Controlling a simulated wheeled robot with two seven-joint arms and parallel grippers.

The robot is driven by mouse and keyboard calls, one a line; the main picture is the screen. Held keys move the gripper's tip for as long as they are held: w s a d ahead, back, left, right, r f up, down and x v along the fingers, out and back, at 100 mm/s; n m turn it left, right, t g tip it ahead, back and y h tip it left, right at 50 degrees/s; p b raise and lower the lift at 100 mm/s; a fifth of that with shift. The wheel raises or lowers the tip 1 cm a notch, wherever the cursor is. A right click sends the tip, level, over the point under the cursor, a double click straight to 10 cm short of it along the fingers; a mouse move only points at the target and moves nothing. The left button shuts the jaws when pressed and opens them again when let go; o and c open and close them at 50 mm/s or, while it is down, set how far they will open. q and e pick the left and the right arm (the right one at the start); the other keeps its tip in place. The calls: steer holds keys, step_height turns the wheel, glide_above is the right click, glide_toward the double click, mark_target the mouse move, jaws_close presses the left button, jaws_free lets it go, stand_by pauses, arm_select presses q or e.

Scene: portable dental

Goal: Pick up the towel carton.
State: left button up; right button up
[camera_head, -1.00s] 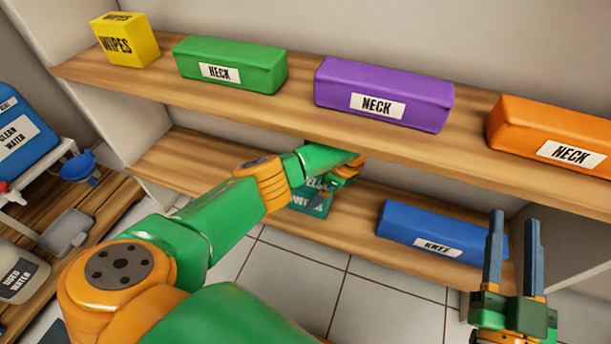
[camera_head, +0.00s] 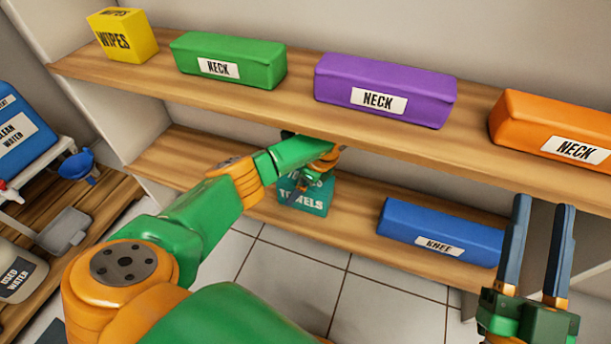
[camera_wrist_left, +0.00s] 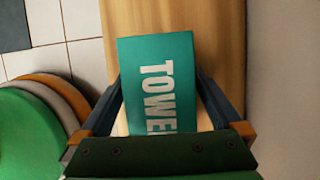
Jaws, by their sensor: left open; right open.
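The teal towel carton (camera_head: 317,205) is on the lower shelf, partly hidden behind my left gripper (camera_head: 303,190). It also shows in the left wrist view (camera_wrist_left: 158,62), with large white letters on its face. In that view my left gripper's open fingers lie along both sides of the carton, with the carton between them. I cannot tell whether they touch it. My right gripper (camera_head: 543,207) is open and empty at the lower right, pointing up, away from the carton.
A blue KNEE box (camera_head: 440,230) lies on the lower shelf (camera_head: 355,237), right of the carton. The upper shelf (camera_head: 280,112), close above my left wrist, holds yellow wipes (camera_head: 128,38) and green (camera_head: 230,60), purple (camera_head: 385,88) and orange (camera_head: 550,125) NECK boxes.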

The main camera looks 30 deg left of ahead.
arm_select(q)
steer(key=shift+f, duration=0.2)
steer(key=c, duration=1.4)
steer(key=shift+r, duration=0.1)
steer(key=shift+c, duration=0.2)
